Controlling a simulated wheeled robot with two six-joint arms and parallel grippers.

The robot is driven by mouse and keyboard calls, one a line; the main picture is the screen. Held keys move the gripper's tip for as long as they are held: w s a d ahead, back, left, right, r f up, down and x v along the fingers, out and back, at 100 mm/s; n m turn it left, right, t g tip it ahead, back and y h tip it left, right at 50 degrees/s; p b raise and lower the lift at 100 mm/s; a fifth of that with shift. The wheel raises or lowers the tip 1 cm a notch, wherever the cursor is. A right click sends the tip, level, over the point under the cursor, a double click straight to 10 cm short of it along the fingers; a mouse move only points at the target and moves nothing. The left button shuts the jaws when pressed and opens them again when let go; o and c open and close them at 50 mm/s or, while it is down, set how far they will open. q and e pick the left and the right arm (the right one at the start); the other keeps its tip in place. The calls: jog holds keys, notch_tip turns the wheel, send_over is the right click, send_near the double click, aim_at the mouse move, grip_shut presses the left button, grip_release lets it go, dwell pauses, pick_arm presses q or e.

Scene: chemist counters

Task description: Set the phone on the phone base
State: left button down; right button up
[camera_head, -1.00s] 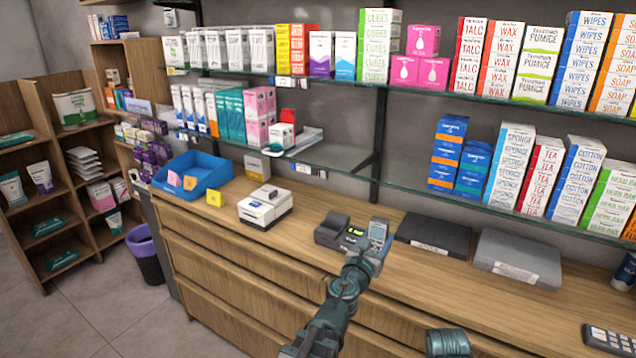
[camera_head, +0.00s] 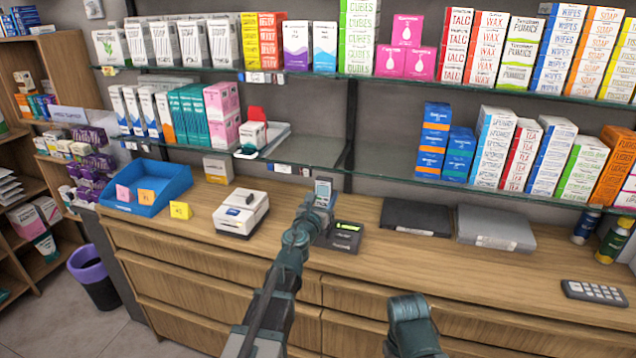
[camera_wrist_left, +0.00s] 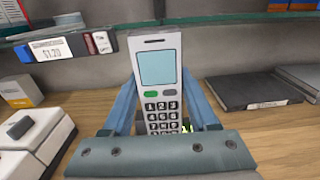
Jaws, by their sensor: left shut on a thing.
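The phone (camera_head: 323,188) is light grey with a pale blue screen and a keypad. My left gripper (camera_head: 316,207) is shut on it and holds it roughly upright, screen toward me. In the left wrist view the phone (camera_wrist_left: 158,68) stands between the two blue fingers, its lower end hidden by the gripper body. The dark phone base (camera_head: 343,238), with a lit green display, lies on the counter. My left arm covers its left part. The phone appears over the base's left rear side; I cannot tell whether they touch.
A white box-shaped device (camera_head: 241,213) stands left of the base, with a blue tray (camera_head: 150,190) beyond it. A black flat case (camera_head: 415,217) and a grey one (camera_head: 494,228) lie to the right. A glass shelf (camera_head: 310,152) overhangs the counter's rear. The front right counter is mostly clear.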

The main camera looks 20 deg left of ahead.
aim_at(319, 205)
pick_arm(q)
jog(key=shift+w+a+r, duration=0.25)
jog(key=shift+w+a, duration=0.3)
jog(key=shift+w, duration=0.05)
jog(key=shift+w+a+r, duration=0.25)
jog(key=shift+w+a, duration=0.25)
jog(key=shift+w, duration=0.05)
jog(key=shift+f, duration=0.1)
pick_arm(e)
jog(key=shift+r, duration=0.4)
pick_arm(q)
jog(key=shift+s, duration=0.1)
pick_arm(e)
jog(key=shift+f, duration=0.1)
pick_arm(q)
notch_tip(319, 205, down, 6)
jog(key=b, duration=0.5)
jog(key=shift+b, duration=0.3)
pick_arm(e)
notch_tip(319, 205, down, 6)
jog(key=shift+r, duration=0.2)
pick_arm(q)
jog(key=shift+f+b, duration=0.45)
jog(key=shift+b, duration=0.15)
pick_arm(e)
jog(key=shift+f, duration=0.6)
pick_arm(q)
jog(key=shift+c, duration=2.2)
grip_release()
jog(key=shift+s, duration=0.15)
